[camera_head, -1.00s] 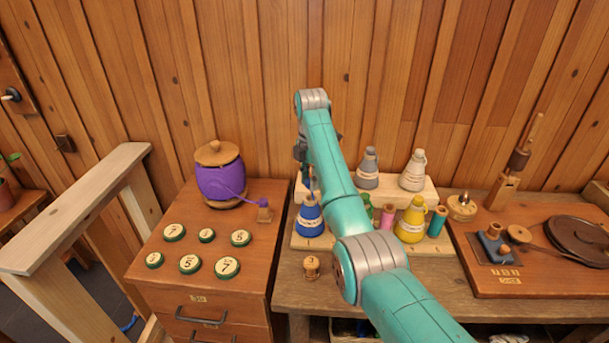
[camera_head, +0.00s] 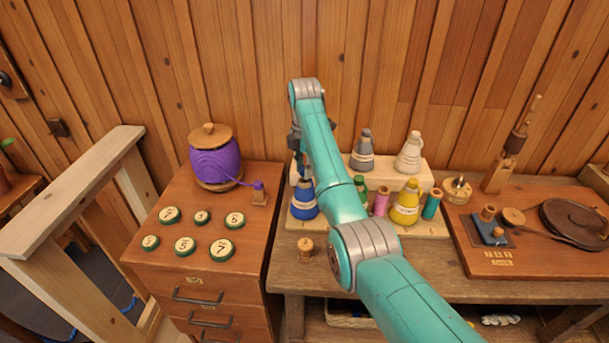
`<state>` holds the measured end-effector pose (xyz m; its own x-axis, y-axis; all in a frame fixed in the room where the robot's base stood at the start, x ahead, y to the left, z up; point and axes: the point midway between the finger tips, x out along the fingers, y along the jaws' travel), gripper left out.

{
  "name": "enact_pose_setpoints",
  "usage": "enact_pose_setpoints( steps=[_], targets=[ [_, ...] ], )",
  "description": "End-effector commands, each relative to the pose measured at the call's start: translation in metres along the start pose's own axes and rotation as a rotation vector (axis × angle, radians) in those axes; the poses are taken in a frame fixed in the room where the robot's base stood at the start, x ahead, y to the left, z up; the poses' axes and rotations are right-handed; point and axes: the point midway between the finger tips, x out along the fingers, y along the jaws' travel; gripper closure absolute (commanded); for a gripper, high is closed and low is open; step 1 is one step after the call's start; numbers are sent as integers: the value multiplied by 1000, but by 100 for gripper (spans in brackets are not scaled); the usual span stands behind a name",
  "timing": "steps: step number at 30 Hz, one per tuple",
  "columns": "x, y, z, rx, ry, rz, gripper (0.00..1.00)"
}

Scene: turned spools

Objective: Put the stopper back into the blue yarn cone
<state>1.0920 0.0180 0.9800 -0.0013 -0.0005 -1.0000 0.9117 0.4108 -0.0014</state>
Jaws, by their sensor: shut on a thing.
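The blue yarn cone (camera_head: 303,202), with a pale label band, stands upright at the left end of the stepped wooden rack (camera_head: 435,232). My gripper (camera_head: 304,170) points down directly over its top, partly hidden by my teal arm. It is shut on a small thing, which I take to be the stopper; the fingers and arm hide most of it. I cannot tell whether it touches the cone's mouth or is in it.
Close right of the cone stand a green cone (camera_head: 361,187), a pink spool (camera_head: 381,203), a yellow cone (camera_head: 406,204) and a teal spool (camera_head: 432,205). Grey (camera_head: 363,152) and white (camera_head: 409,154) cones stand behind. A small wooden peg (camera_head: 305,248) stands in front.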

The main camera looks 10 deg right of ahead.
Motion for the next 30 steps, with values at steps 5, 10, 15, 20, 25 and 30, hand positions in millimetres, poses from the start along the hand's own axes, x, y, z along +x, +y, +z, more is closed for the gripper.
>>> enact_pose_setpoints(
  steps=[5, 10, 15, 20, 25, 30],
  targets=[
    [4, 0, 0, 0, 0, -1, 82],
    [10, 0, 0, 0, 0, -1, 82],
    [15, 0, 0, 0, 0, 0, 82],
    [21, 0, 0, 0, 0, 0, 82],
    [22, 0, 0, 0, 0, 0, 41],
    [22, 0, 0, 0, 0, 0, 39]
  ],
)
